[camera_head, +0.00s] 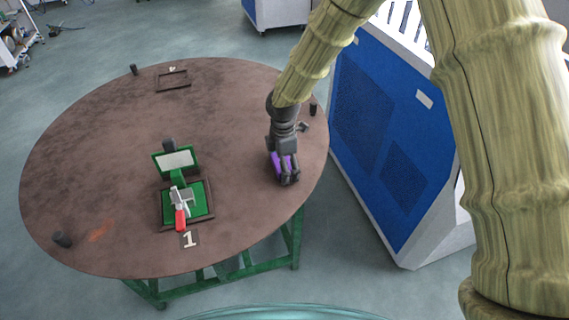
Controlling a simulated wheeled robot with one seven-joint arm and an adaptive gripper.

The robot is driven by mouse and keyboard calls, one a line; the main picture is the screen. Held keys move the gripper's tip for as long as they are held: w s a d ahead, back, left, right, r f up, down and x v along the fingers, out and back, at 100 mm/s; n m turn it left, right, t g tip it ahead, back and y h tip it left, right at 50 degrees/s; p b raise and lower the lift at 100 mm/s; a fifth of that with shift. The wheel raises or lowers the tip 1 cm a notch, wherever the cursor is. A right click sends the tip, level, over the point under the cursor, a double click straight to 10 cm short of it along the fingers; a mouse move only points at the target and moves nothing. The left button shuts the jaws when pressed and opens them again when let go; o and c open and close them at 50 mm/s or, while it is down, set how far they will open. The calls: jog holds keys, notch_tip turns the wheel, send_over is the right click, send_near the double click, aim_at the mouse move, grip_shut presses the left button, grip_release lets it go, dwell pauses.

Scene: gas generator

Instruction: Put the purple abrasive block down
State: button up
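The purple abrasive block (279,161) is at the right side of the round brown table (110,120), partly hidden by my gripper. My gripper (285,178) points down over it, with its dark fingers around the block. It appears shut on the block. The block is low, at or close to the tabletop; I cannot tell whether it touches.
A green fixture (175,160) with a red-handled clamp (181,217) stands at the table's front middle, beside a "1" label (190,239). An empty dark frame (173,80) lies at the back. A blue and white cabinet (385,130) stands close to the table's right.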

jog(key=shift+r, duration=0.15)
jog(key=shift+w+r, duration=0.15)
jog(key=shift+r, duration=0.55)
notch_tip(320, 180, up, 11)
jog(key=b, duration=0.3)
jog(key=shift+r, duration=0.2)
